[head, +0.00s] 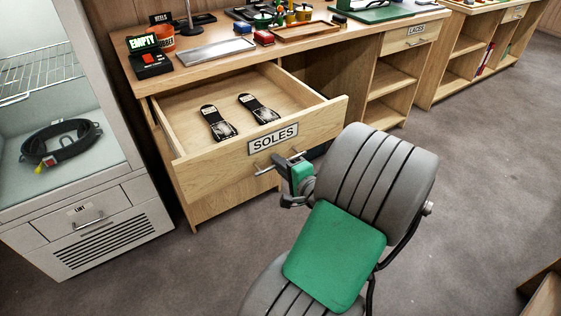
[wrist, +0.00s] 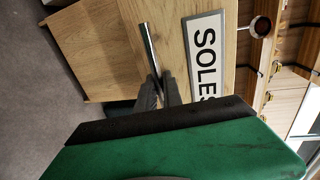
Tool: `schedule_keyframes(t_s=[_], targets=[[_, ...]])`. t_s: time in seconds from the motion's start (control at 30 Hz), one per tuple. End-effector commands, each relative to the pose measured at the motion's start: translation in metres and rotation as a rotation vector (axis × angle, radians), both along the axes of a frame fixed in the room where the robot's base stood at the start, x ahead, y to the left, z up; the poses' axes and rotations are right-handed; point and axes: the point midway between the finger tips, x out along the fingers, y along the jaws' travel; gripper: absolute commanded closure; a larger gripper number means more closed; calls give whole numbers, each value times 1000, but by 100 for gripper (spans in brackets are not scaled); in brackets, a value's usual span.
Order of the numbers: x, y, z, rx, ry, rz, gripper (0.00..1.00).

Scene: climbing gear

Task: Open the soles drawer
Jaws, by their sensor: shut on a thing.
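The soles drawer (head: 215,160) stands pulled out from the wooden workbench, with its "SOLES" label (head: 273,138) on the front. Two black soles (head: 218,123) lie apart inside it. The metal bar handle (head: 263,171) is on the drawer front below the label. My gripper (head: 288,163) is shut on the handle near its right part in the head view. In the wrist view the fingers (wrist: 159,92) close around the handle bar (wrist: 148,45), beside the label (wrist: 206,55). My green and black gripper body hides the lower part of that view.
A white cabinet (head: 105,215) with a lower drawer stands close at the left. The benchtop (head: 200,52) carries a tray, small pots and an "EMPTY" sign. A "LACES" drawer (head: 410,35) is shut at the right. Grey floor (head: 480,180) is clear at the right.

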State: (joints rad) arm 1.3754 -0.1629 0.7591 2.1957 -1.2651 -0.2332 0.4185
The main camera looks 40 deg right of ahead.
Motion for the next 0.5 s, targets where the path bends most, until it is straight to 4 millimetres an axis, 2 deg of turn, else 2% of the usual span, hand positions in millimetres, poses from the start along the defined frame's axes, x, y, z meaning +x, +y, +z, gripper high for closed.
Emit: schedule_keyframes(t_s=[0.13,0.17,0.2,0.4,0.5], targets=[[0,0,0,1,0,2,100],[0,0,0,1,0,2,88],[0,0,0,1,0,1,84],[0,0,0,1,0,-1,68],[0,-1,0,1,0,-1,68]])
